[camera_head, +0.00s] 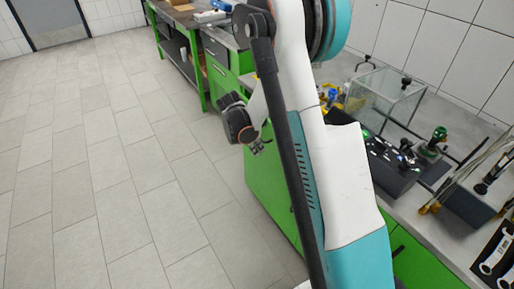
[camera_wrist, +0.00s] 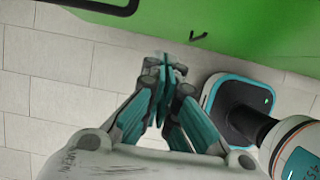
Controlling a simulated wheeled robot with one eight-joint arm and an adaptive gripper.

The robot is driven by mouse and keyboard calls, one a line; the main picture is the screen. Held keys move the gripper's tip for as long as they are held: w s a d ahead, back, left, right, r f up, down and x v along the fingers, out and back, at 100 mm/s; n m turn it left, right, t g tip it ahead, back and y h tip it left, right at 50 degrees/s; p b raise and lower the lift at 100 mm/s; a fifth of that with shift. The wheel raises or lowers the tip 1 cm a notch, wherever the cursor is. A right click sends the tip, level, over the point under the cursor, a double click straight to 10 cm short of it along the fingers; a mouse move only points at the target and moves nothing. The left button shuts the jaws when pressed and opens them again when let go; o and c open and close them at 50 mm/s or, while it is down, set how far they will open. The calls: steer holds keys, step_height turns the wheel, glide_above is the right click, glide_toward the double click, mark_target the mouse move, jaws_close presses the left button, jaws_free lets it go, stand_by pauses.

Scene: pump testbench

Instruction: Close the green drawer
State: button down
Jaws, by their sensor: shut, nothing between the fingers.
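Green cabinet fronts (camera_head: 262,190) run under the workbench behind my arm in the head view. Green drawer fronts (camera_head: 217,78) also show farther back, left of my arm. My arm covers much of the bench front, so I cannot tell which drawer stands open. My gripper (camera_head: 257,147) is in front of the green fronts, over the floor. In the wrist view, its teal fingers (camera_wrist: 163,80) are together and empty. A green front (camera_wrist: 250,28) fills the top of that view, with a black handle (camera_wrist: 105,5) at the top left. The gripper appears apart from it.
The bench top at the right holds a clear box (camera_head: 385,95), a black unit (camera_head: 390,165) with fittings, and tools (camera_head: 495,255). The tiled floor (camera_head: 110,180) to the left is clear. A grey door (camera_head: 48,20) is at the far left.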

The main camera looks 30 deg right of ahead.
steer(key=d+f+b, duration=0.4)
steer(key=d+f, duration=0.2)
steer(key=shift+d+f, duration=0.25)
steer(key=shift+f, duration=0.05)
steer(key=shift+w, duration=0.1)
